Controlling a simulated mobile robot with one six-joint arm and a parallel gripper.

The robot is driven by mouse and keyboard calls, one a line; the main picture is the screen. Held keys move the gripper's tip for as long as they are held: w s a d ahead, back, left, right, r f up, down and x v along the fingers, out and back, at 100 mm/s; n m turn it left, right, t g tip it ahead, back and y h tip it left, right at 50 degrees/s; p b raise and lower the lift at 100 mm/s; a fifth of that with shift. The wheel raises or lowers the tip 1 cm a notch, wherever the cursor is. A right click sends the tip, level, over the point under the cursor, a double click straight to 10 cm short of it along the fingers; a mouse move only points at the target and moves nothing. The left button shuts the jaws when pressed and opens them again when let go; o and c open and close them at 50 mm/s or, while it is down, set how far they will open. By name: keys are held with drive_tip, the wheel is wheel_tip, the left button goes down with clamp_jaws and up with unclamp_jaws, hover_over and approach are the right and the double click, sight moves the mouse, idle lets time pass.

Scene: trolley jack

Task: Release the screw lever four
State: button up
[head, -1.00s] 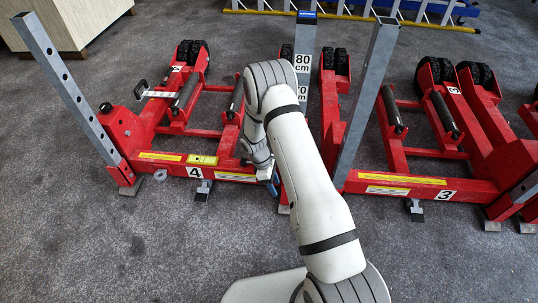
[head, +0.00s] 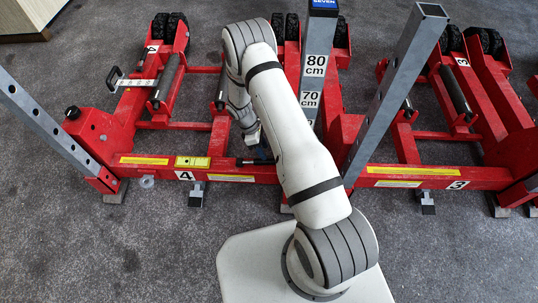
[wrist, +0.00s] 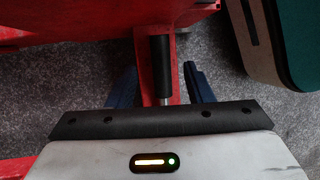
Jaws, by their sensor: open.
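The red trolley jack marked 4 (head: 184,176) stands on the floor at the left of the head view. In the wrist view, a lever with a black grip and a bare metal end (wrist: 162,62) stands against a red arm of the frame; I take it for screw lever four. My gripper (wrist: 161,80) is open, with one blue finger on each side of the lever and a gap on both sides. In the head view, my gripper (head: 258,155) is low over the jack's front beam, mostly hidden by my arm.
The jack marked 3 (head: 457,185) stands to the right. Upright grey posts, one marked 80 cm (head: 315,75), rise close to my arm. A red beam (wrist: 100,18) crosses the top of the wrist view.

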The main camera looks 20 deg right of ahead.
sight(269, 159)
drive_tip(key=b+x, duration=0.1)
drive_tip(key=x, duration=0.5)
drive_tip(key=shift+s+d+f+b, duration=0.1)
drive_tip(key=shift+s+f+b, duration=0.05)
drive_tip(key=shift+f+b, duration=0.15)
drive_tip(key=shift+r, duration=0.1)
clamp_jaws()
